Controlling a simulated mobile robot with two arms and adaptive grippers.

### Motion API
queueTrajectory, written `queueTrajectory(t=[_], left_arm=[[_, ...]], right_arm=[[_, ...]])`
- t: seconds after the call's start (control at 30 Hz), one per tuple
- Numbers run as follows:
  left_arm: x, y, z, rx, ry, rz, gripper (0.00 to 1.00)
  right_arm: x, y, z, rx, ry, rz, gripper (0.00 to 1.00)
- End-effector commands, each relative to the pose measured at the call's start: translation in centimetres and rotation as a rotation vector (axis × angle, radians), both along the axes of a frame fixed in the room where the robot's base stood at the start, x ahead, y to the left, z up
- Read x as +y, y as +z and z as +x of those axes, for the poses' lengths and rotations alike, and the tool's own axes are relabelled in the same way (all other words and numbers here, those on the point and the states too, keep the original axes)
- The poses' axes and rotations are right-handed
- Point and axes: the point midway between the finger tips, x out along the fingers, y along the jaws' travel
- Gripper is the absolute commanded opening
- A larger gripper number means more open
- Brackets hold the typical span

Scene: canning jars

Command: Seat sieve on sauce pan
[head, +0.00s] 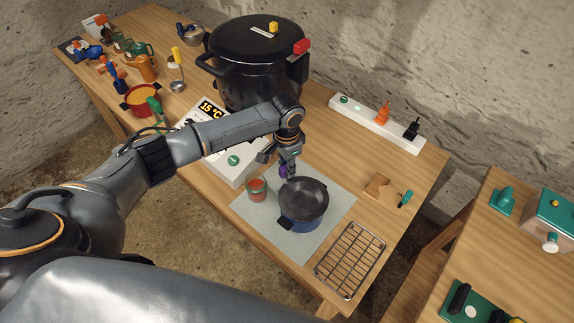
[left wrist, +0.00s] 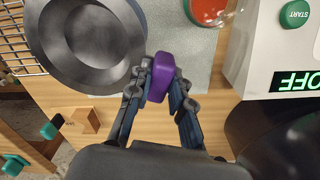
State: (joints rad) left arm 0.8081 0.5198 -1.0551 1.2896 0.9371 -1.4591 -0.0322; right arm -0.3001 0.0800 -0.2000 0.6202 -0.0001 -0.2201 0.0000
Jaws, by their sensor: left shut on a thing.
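The blue sauce pan (head: 304,223) stands on a pale grey mat (head: 333,208). A dark grey round bowl shape, apparently the sieve (head: 304,197), shows at the pan's top; I cannot tell whether it rests on the rim or is held just above. It also fills the upper left of the left wrist view (left wrist: 92,42). My left gripper (head: 286,168) is at the pan's far side, shut on a purple handle (left wrist: 160,77) beside the sieve's rim. Where the handle joins is unclear. My right gripper is not in view.
A jar of red sauce (head: 256,187) stands close left of the pan. A wire rack (head: 350,260) lies to the right. A white control box (head: 228,162) and a large black canner (head: 257,65) stand behind. A wooden block (head: 379,187) lies at the far right.

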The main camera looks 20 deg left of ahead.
Motion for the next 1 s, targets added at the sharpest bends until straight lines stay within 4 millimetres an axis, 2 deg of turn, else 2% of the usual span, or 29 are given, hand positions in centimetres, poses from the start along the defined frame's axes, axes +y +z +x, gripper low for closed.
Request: queueTrajectory(t=[1.0], left_arm=[[0.0,-2.0,0.0,-0.001,0.001,-0.001,0.00]], right_arm=[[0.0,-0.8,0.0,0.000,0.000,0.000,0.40]])
